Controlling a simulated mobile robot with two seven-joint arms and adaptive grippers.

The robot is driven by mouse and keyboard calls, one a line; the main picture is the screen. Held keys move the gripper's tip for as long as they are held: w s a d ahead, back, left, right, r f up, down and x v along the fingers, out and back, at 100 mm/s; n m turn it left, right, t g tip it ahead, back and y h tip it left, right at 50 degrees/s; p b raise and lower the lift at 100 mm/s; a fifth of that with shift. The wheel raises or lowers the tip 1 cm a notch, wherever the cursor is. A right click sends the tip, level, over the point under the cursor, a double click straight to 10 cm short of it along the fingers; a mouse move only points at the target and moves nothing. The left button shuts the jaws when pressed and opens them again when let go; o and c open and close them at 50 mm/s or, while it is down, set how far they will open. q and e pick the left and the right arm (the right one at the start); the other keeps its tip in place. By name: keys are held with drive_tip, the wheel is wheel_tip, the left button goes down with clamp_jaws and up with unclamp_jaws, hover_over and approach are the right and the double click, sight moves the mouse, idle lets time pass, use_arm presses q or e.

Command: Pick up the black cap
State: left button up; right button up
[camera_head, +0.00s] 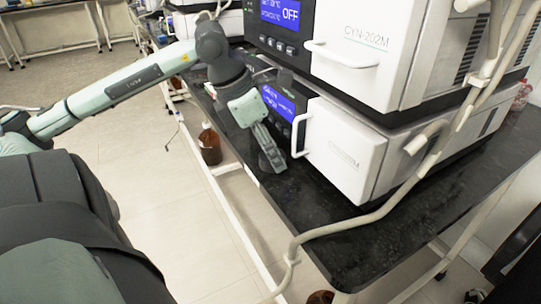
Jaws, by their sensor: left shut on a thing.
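My left gripper (273,163) is at the front left edge of the black bench (345,235), pointing down with its fingertips at or just above the top. It is left of the lower white instrument's handle. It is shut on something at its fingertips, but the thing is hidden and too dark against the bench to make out. I cannot pick out a black cap anywhere else on the bench. My right gripper is not in view.
Two stacked white instruments, the upper (365,50) and the lower (345,150), stand close right of my gripper, with handles jutting out. A pale tube (375,212) crosses the bench. A brown bottle (210,146) stands beyond the bench's left edge.

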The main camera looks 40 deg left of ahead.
use_arm(q)
drive_tip(key=r, duration=0.3)
drive_tip(key=shift+a, duration=0.3)
drive_tip(key=s+a+r+b, duration=0.1)
drive_tip(key=s+a+r, duration=0.1)
drive_tip(key=a, duration=0.3)
drive_tip(key=s+a+r, duration=0.2)
drive_tip(key=a+r, duration=0.2)
drive_tip(key=a, duration=0.1)
drive_tip(key=shift+a+r+b, duration=0.2)
drive_tip(key=shift+b, duration=0.15)
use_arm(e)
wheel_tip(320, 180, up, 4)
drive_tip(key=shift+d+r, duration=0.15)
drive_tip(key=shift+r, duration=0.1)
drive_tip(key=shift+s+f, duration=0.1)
